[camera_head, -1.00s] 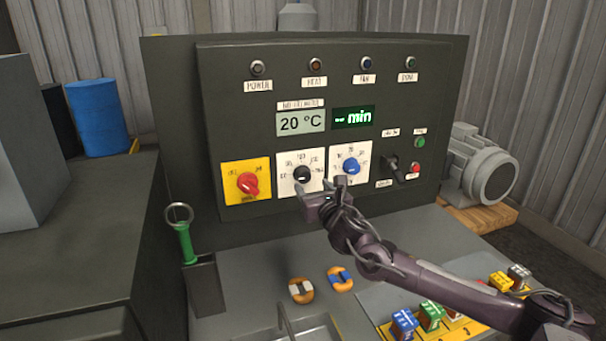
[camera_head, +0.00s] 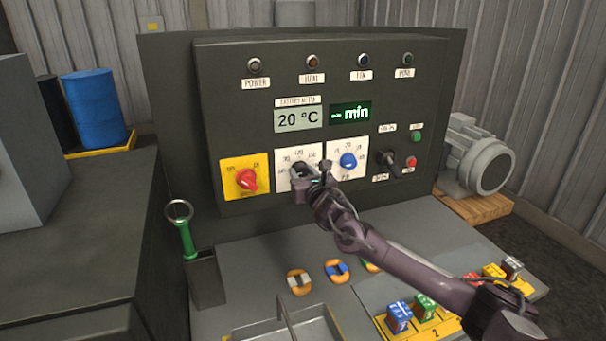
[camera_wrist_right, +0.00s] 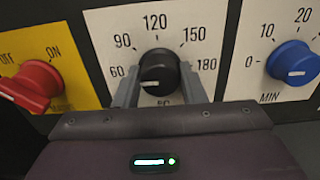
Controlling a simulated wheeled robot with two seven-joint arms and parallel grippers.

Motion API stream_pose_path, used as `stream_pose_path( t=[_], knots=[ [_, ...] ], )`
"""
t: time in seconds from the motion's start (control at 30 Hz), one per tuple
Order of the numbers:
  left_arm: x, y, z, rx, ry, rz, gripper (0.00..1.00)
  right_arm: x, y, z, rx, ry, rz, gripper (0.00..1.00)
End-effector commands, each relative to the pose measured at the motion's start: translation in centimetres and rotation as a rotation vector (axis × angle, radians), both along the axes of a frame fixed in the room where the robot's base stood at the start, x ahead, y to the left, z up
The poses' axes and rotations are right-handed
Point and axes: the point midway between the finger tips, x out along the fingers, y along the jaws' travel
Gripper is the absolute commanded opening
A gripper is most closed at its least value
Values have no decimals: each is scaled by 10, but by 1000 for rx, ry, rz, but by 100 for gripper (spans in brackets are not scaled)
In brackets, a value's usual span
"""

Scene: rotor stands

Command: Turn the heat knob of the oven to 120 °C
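The heat knob (camera_wrist_right: 159,72) is black, on a white dial plate (camera_wrist_right: 107,24) marked 60 to 180 in the right wrist view. Its white mark points left and slightly down, near the 60 side, away from 120 at the top. My right gripper (camera_wrist_right: 158,82) has one finger on each side of the knob; the fingers look spread, with slight gaps to it. In the head view my right gripper (camera_head: 307,174) is in front of the dial and covers much of the knob. The oven's display (camera_head: 299,119) reads 20 °C. My left gripper is in neither view.
A red on/off knob (camera_wrist_right: 34,84) on a yellow plate is left of the dial; a blue minute knob (camera_wrist_right: 293,63) is close on its right. A black lever (camera_head: 388,158) is farther right. Rings and coloured blocks lie on the bench below.

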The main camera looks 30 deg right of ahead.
Motion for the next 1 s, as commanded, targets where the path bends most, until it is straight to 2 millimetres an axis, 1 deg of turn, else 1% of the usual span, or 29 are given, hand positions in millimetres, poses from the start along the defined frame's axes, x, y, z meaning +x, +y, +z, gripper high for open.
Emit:
stream_pose_path(
  t=[0.03, 0.13, 0.17, 0.37, 0.57, 0.77, 1.0],
  knots=[
    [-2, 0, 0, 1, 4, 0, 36, 0, 0, 0, 0, 0, 0, 29],
    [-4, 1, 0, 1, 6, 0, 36, 0, 0, 0, 0, 0, 0, 16],
    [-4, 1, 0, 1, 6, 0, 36, 0, 0, 0, 0, 0, 0, 14],
    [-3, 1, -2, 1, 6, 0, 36, 0, 0, 0, 16, -4, 0, 14],
    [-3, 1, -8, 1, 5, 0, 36, 0, 0, -2, 87, -21, 0, 14],
    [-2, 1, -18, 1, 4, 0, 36, 0, -1, -3, 228, -56, -1, 14],
    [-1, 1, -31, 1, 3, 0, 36, 0, 0, -3, 449, -109, 0, 14]
  ],
)
